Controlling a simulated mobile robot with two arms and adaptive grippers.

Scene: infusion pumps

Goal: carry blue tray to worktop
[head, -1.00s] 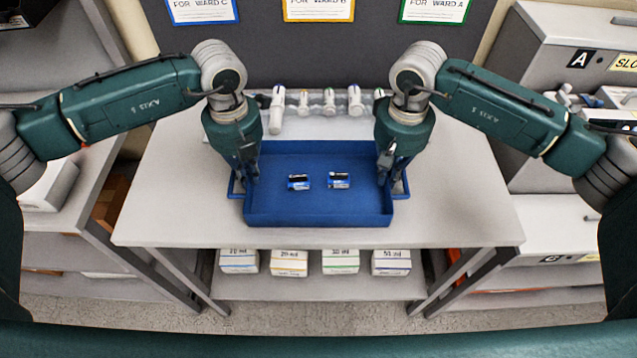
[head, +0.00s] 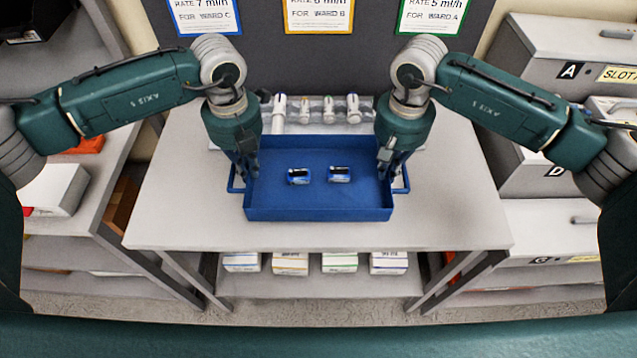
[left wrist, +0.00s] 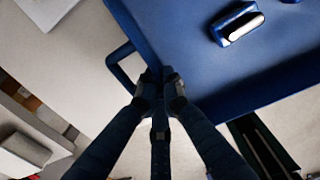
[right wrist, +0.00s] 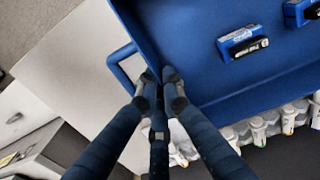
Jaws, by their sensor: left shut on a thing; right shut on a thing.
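The blue tray (head: 320,212) is in front of me, level, over the light grey table (head: 450,225). It seems to be a little above the tabletop. Two small blue-and-black battery-like items (head: 299,176) (head: 339,174) lie in it. My left gripper (head: 246,172) is shut on the tray's left side by its loop handle; the left wrist view shows the fingers (left wrist: 160,88) closed at the wall. My right gripper (head: 386,172) is shut on the right side likewise, and the right wrist view shows its fingers (right wrist: 160,88) there.
White-capped syringe-like items (head: 330,108) stand in a rack behind the tray. Labelled boxes (head: 340,262) sit on the shelf below. Ward cards (head: 318,14) hang on the dark back panel. Grey drawer units (head: 560,70) stand at right, and a shelf unit at left.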

